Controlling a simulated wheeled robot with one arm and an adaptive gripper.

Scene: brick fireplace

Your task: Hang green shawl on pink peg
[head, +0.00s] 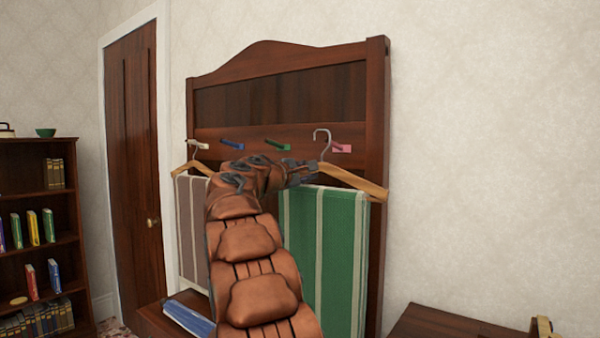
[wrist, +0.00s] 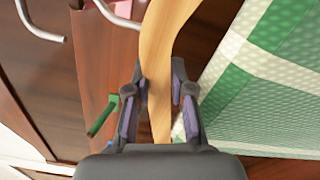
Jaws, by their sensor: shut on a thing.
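The green shawl (head: 325,255), with pale stripes, hangs over a wooden hanger (head: 362,183). It also shows at the right of the wrist view (wrist: 262,75). My gripper (wrist: 160,92) is shut on the hanger's wooden arm (wrist: 158,45). The pink peg (head: 341,148) is on the rack's right side. The hanger's metal hook (head: 328,140) appears just left of the peg's tip in the head view. In the wrist view, the pink peg (wrist: 124,7) shows only partly at the top edge, by the hook's stem. I cannot tell whether the hook touches the peg.
The dark wooden rack (head: 378,110) also has a green peg (head: 277,145), a blue peg (head: 232,143) and a whitish peg (head: 198,144). A brownish striped shawl (head: 190,225) hangs on a hanger at the left. A bookshelf (head: 75,190) stands far left.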

